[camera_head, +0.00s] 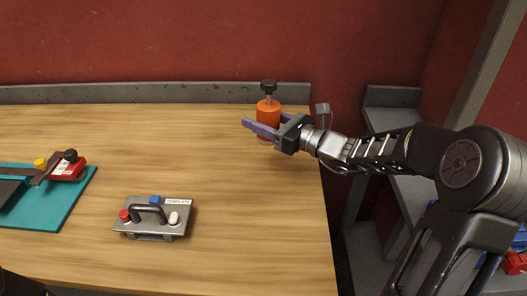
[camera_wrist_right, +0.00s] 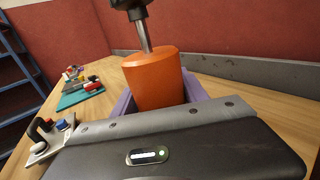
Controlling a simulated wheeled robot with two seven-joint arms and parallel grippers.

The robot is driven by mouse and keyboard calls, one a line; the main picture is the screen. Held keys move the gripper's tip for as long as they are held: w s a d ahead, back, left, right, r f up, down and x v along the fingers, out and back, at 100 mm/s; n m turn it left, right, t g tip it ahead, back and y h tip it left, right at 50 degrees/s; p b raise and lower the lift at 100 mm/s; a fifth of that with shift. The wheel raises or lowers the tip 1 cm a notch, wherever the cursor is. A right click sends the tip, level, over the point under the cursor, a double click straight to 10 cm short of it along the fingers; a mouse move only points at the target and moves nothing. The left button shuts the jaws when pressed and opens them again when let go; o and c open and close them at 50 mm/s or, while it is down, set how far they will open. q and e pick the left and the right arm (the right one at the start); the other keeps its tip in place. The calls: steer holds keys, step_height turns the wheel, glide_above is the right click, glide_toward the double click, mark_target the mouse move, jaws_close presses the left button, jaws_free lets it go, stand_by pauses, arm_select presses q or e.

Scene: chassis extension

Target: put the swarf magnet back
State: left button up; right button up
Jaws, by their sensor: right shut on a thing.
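The swarf magnet (camera_head: 268,107) is an orange cylinder with a metal stem and a black knob on top. It is upright at the back right of the wooden bench. My right gripper (camera_head: 263,128) has its purple fingers shut around the orange body. In the right wrist view the magnet (camera_wrist_right: 155,82) sits between the purple fingers, its stem leaning slightly in the picture. Its lower end is hidden by the gripper. My left gripper is not in view.
A grey template plate (camera_head: 154,222) with a black handle and coloured knobs lies at the front middle. A teal mat (camera_head: 60,208) with a red clamp (camera_head: 68,170) is at the left. A grey rail (camera_head: 150,93) runs along the back. The bench middle is clear.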

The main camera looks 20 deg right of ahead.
step_height(320, 180, down, 4)
steer(key=shift+f, duration=0.1)
steer(key=shift+f, duration=0.1)
steer(key=shift+f, duration=1.75)
steer(key=shift+f+b, duration=0.2)
steer(key=shift+b, duration=0.2)
steer(key=o, duration=1.5)
steer(key=shift+r, duration=0.1)
steer(key=shift+r, duration=0.15)
steer(key=v, duration=1.2)
